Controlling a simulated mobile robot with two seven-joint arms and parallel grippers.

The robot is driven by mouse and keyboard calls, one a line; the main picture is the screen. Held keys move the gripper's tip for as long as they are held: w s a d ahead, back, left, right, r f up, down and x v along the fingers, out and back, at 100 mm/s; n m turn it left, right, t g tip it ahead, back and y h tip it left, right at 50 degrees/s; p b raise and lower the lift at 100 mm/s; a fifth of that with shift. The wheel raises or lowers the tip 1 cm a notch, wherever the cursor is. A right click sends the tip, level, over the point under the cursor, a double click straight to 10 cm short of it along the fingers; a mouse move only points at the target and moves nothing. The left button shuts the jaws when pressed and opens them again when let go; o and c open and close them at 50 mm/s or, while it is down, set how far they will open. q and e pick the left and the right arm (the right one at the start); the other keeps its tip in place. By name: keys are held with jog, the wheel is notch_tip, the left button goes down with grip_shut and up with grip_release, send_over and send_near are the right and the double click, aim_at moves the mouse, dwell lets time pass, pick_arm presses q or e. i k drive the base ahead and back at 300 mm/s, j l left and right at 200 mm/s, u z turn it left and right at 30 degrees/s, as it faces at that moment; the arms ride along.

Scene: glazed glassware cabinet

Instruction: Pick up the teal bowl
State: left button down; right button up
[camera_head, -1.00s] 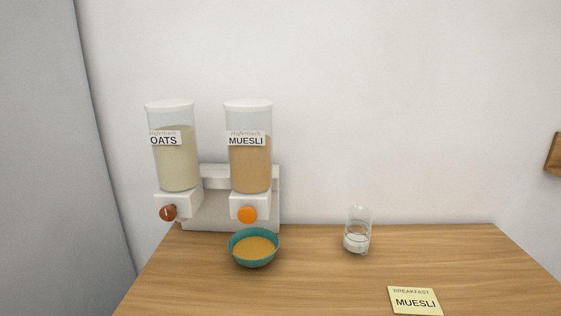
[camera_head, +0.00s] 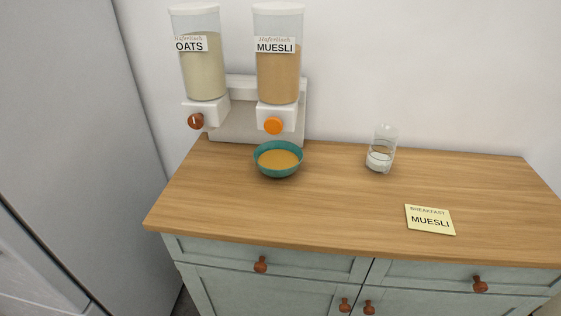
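The teal bowl (camera_head: 278,172) stands upright on the wooden counter, just in front of the muesli dispenser. It holds an orange-tan filling that looks like muesli. Neither of my grippers shows in the head view, so where they are relative to the bowl cannot be seen.
The oats dispenser (camera_head: 203,65) and muesli dispenser (camera_head: 278,65) stand behind the bowl. A glass (camera_head: 381,150) with white contents is to the right. A yellow MUESLI card (camera_head: 430,220) lies front right. The wooden counter (camera_head: 220,215) is clear in front of the bowl.

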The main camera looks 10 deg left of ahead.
aim_at(277, 159)
jog(key=k+l+z, duration=0.15)
jog(key=l, duration=0.15)
jog(key=k+l+z, duration=0.1)
jog(key=l, duration=0.2)
jog(key=k+l+z, duration=0.15)
jog(key=l, duration=0.2)
jog(key=k+l+z, duration=0.1)
jog(key=l, duration=0.25)
